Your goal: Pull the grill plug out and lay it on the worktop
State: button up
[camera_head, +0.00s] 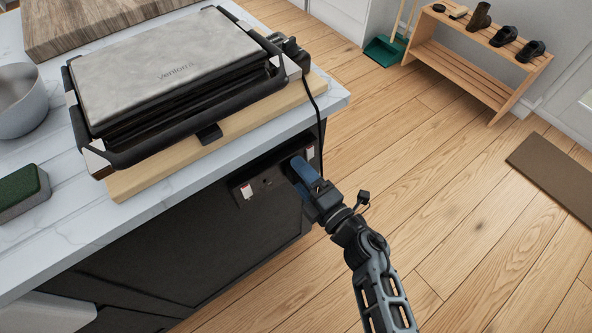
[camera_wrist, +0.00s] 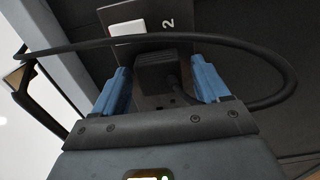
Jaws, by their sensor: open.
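The grill (camera_head: 175,75) is closed on a wooden board on the marble worktop (camera_head: 180,203). Its black cord (camera_head: 318,105) hangs over the worktop edge towards the outlet panel (camera_head: 258,183) on the dark cabinet side. In the wrist view the black plug (camera_wrist: 160,72) sits at the outlet, below a white switch marked 2. My gripper (camera_head: 300,168) is at the right part of the panel; its blue fingers (camera_wrist: 163,88) are open on either side of the plug, with gaps visible. The cord loops across the wrist view above the fingers. In the head view my gripper hides the plug.
A grey bowl (camera_head: 20,105) and a green-topped sponge holder (camera_head: 22,192) stand on the worktop at the left. A dark wooden board (camera_head: 95,22) lies behind the grill. The worktop's front strip is bare.

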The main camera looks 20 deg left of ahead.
jog(key=shift+c, duration=0.2)
dwell(0.5)
grip_shut()
jog(key=shift+p+v, duration=1.25)
jog(key=shift+v, duration=1.75)
jog(key=shift+p+v, duration=0.45)
jog(key=shift+v, duration=1.05)
notch_tip(320, 180, up, 21)
jog(key=p, duration=0.3)
dwell(1.4)
